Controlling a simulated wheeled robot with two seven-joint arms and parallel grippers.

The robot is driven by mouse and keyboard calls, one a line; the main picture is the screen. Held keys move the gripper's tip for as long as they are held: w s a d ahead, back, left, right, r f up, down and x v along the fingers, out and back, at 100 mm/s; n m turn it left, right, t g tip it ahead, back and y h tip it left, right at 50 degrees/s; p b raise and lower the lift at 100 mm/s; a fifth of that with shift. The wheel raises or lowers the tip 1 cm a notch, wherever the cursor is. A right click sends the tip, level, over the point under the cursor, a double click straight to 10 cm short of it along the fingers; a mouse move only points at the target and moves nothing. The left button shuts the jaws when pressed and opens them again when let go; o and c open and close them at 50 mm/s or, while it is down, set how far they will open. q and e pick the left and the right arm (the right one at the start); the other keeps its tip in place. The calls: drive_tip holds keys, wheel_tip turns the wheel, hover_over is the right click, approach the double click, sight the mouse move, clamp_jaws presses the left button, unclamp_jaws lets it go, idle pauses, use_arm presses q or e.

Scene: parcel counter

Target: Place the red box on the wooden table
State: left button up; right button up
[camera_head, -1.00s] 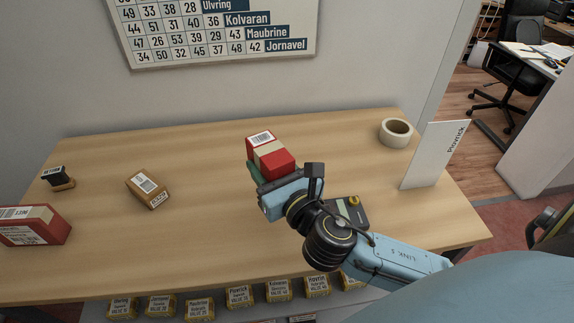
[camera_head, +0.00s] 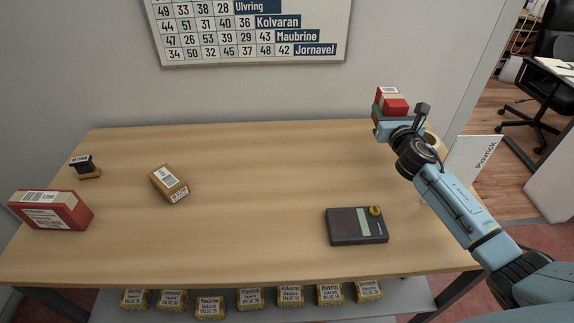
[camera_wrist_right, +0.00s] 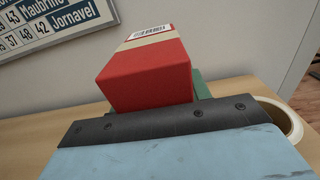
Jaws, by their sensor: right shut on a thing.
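A small red box (camera_head: 393,106) with a beige band and a white barcode label is held in my right gripper (camera_head: 391,120) over the far right part of the wooden table (camera_head: 260,240). It fills the middle of the right wrist view (camera_wrist_right: 148,72), standing out past the dark gripper edge (camera_wrist_right: 150,123). The head view does not settle how high it is above the table. A second, larger red box (camera_head: 50,210) with white labels lies at the table's left edge. My left gripper is not in view.
A brown box (camera_head: 169,184), a dark stamp (camera_head: 85,166) and a dark scale-like device (camera_head: 357,226) stand on the table. A tape roll (camera_wrist_right: 285,118) and a white name card (camera_head: 474,160) are near my right arm. The table's middle is clear.

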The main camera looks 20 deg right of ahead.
wheel_tip(320, 180, down, 10)
drive_tip(key=b, duration=0.5)
drive_tip(key=shift+r, duration=0.1)
drive_tip(key=shift+f, duration=0.2)
drive_tip(key=shift+r, duration=0.15)
drive_tip(key=o, duration=1.1)
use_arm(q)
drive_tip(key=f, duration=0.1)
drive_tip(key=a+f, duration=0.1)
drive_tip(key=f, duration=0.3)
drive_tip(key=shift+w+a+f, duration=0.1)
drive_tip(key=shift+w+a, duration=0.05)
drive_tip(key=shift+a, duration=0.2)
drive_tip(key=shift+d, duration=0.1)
